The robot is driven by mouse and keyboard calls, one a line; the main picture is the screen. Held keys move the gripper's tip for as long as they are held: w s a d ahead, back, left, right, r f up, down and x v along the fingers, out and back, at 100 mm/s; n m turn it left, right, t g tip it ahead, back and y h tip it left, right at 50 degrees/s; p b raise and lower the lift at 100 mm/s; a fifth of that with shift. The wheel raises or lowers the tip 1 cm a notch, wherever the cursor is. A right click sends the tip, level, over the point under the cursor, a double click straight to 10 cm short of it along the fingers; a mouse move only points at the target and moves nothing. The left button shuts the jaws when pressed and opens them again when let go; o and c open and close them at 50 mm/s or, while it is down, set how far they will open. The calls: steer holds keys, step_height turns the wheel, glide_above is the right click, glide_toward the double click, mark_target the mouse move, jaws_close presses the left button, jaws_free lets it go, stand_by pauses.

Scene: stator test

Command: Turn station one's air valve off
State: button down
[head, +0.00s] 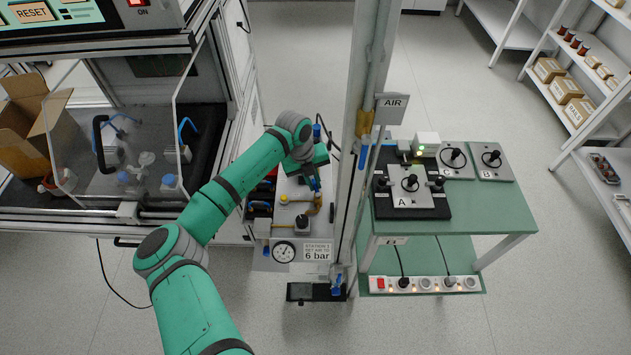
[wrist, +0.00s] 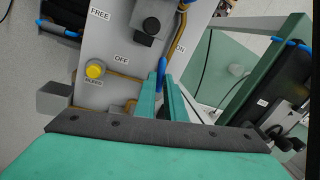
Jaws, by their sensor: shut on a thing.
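Station one's grey air panel (head: 293,190) stands left of the post, with a brass pipe, a yellow button and a dark knob. My gripper (head: 314,183) is over its upper right part. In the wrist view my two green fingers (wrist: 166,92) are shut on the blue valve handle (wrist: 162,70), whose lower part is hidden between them. The OFF label (wrist: 121,61) is to the left of the handle. The ON label (wrist: 180,48) is to its upper right, and closer. The valve body is largely hidden.
A yellow bleed button (wrist: 95,69) and a black knob (wrist: 148,22) sit close to my fingers. A pressure gauge (head: 284,251) and a "6 bar" sign (head: 318,252) are at the panel's front. The AIR post (head: 362,150) and a green table (head: 480,215) stand right.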

steer(key=n, duration=0.3)
steer(key=shift+s+a+n+t, duration=0.3)
steer(key=shift+s+a+n, duration=0.05)
steer(key=shift+n, duration=0.05)
steer(key=n, duration=0.3)
steer(key=shift+s+a+n+t+y, duration=0.3)
steer(key=shift+s+y, duration=0.1)
steer(key=n, duration=0.1)
steer(key=s+n, duration=0.1)
steer(key=n, duration=0.1)
steer(key=shift+a+n+y, duration=0.15)
steer(key=shift+n+y, duration=0.15)
steer(key=shift+s+n+y, duration=0.2)
steer(key=shift+s+n, duration=0.05)
steer(key=shift+n, duration=0.75)
steer(key=shift+s+n+y, duration=0.2)
steer(key=shift+s+n, duration=0.05)
steer(key=shift+n, duration=0.75)
steer(key=c, duration=1.8)
jaws_free()
steer(key=shift+r, duration=0.1)
